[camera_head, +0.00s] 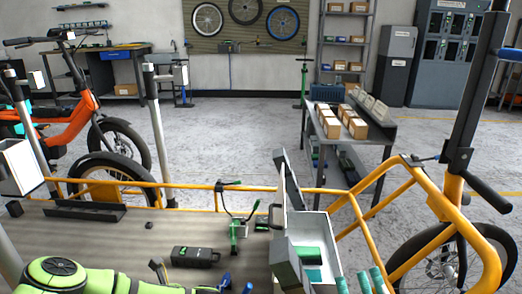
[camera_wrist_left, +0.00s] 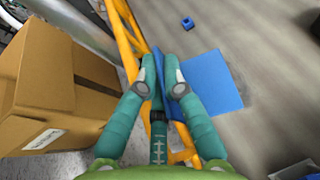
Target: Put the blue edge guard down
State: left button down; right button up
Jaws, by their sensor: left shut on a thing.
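The blue edge guard (camera_wrist_left: 166,95) is between the teal fingers of my left gripper (camera_wrist_left: 161,75), which are shut on it. A flat blue piece (camera_wrist_left: 212,82) spreads just right of the fingers over the grey bed; I cannot tell whether it belongs to the guard. A yellow frame rail (camera_wrist_left: 128,40) runs close by on the left. In the head view only my green left arm shows at the lower left; its gripper and the guard are not visible there. My right gripper (camera_head: 365,282) shows as teal fingers at the bottom right, beside the grey box; its opening is unclear.
A cardboard box (camera_wrist_left: 55,85) stands close left of my left gripper. A small blue block (camera_wrist_left: 187,23) lies on the bed. The cargo bed (camera_head: 110,240) also carries a black case (camera_head: 195,257), a green-handled tool (camera_head: 238,230) and an open grey box (camera_head: 318,230).

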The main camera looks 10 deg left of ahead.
pick_arm(q)
jog(key=s+d+r+m+t+h, duration=0.3)
jog(key=d+r+m+t+h, duration=0.3)
jog(key=d+r, duration=0.75)
jog(key=s+d+r+m+t+h, duration=0.3)
jog(key=d+r+m+t, duration=0.55)
jog(key=d, duration=0.85)
jog(key=a+f+n+g+y, duration=0.1)
jog(key=a+n+g+y, duration=0.5)
jog(key=a, duration=0.4)
jog(key=shift+a+f+n+g, duration=0.3)
jog(key=shift+n+g, duration=0.55)
jog(key=shift+n, duration=0.2)
